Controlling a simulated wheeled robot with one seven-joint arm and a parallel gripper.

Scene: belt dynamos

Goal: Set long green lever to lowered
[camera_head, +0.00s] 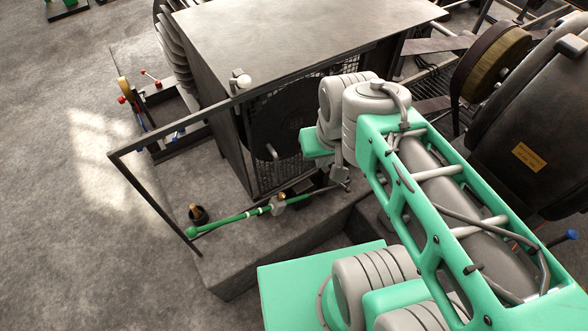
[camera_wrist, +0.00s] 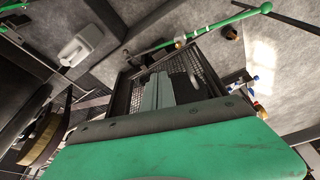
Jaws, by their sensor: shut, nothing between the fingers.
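The long green lever (camera_head: 236,218) reaches out low over the concrete plinth, with a round green knob at its left end and a pale metal collar partway along. Its rod lies at a shallow slant; I cannot tell its exact height above the plinth. It also shows at the top of the wrist view (camera_wrist: 228,21), knob at upper right. My gripper (camera_wrist: 166,88) is shut and empty, with its grey fingers together in front of the dark mesh. In the head view its green body is beside the mesh guard, right of and behind the lever; the fingers are not clear there. Gripper and lever are apart.
A dark metal cabinet (camera_head: 300,35) with a mesh front stands behind the lever. A thin dark rail (camera_head: 152,201) frames the plinth's left side. A small brass-and-black fitting (camera_head: 198,214) sits near the knob. Open floor (camera_head: 60,200) lies to the left.

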